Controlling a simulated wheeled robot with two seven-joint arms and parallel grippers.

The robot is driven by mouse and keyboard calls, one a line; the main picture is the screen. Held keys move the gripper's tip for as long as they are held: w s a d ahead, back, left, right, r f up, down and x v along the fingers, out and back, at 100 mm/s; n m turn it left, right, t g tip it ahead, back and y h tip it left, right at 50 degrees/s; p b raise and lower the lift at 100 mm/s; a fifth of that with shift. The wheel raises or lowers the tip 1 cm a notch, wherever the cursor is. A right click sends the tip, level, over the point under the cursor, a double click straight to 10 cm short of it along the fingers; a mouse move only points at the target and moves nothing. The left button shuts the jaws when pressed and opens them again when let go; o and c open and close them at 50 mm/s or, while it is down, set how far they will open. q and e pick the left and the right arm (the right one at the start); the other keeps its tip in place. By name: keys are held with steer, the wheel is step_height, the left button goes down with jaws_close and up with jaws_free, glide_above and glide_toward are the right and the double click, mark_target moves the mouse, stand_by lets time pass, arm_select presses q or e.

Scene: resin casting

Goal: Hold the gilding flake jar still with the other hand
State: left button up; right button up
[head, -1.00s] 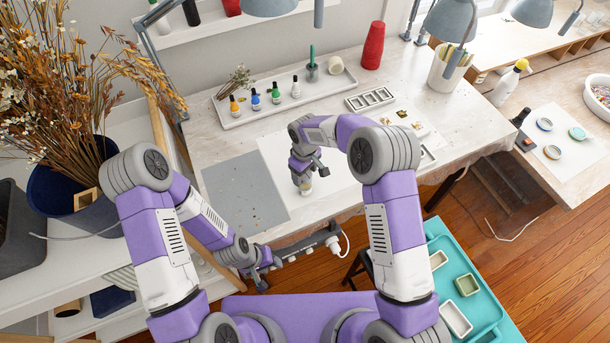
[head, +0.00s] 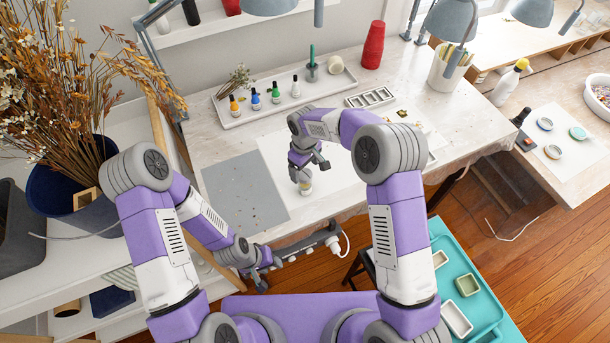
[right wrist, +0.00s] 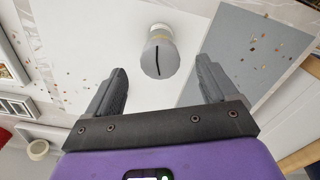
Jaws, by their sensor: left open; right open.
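The gilding flake jar (head: 306,188), small with a grey slotted lid and pale body, stands on the white sheet near the table's front edge. In the right wrist view the jar (right wrist: 160,55) lies between the lines of my right gripper's two fingers, around their tips, with clear gaps on both sides. My right gripper (head: 309,171) is open and empty, just above and behind the jar in the head view. My left gripper (head: 262,280) is open and empty, low in front of the table, away from the jar. Its fingers show only small.
A grey mat (head: 245,192) with scattered flakes lies left of the white sheet. A tray (head: 250,112) of small bottles stands at the back, with a mould (head: 370,98) to its right. A grey bar with a white plug (head: 335,243) runs before the table's front edge.

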arm_select(q)
steer(key=shift+f, duration=0.2)
arm_select(e)
steer(key=shift+r, duration=2.4)
